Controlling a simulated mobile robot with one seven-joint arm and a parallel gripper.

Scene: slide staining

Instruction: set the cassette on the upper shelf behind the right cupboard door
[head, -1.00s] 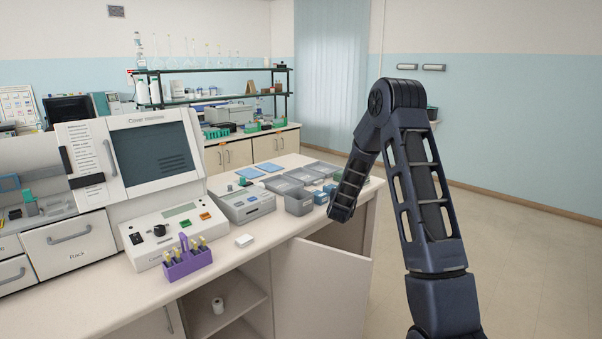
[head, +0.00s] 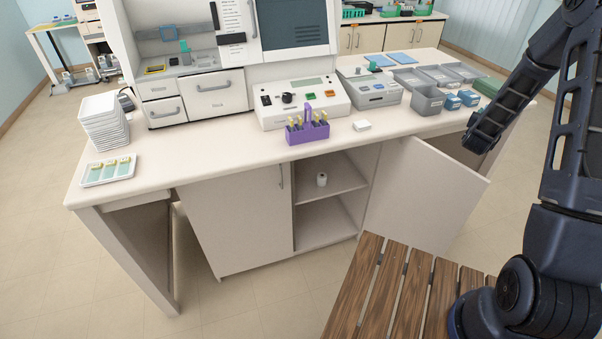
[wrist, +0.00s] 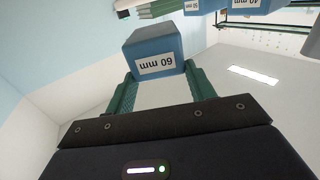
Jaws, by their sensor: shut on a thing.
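My gripper (wrist: 161,88) shows in the wrist view, its green fingers shut on a blue-grey cassette (wrist: 152,45) with a white "60 mm" label, upside down there. In the head view my arm reaches down at the right, beside the open door; the gripper and held cassette cannot be made out there. The right cupboard door (head: 428,192) stands swung open. Behind its opening, the upper shelf (head: 340,186) carries a small white roll (head: 322,179) toward its left; the rest of the visible board is bare.
Blue boxes (head: 452,103) and grey trays (head: 413,80) stand on the counter's right end. A purple rack (head: 308,131) and small white block (head: 362,126) sit near its front edge. The left door (head: 237,220) is shut. A slatted wooden surface (head: 403,290) lies in front.

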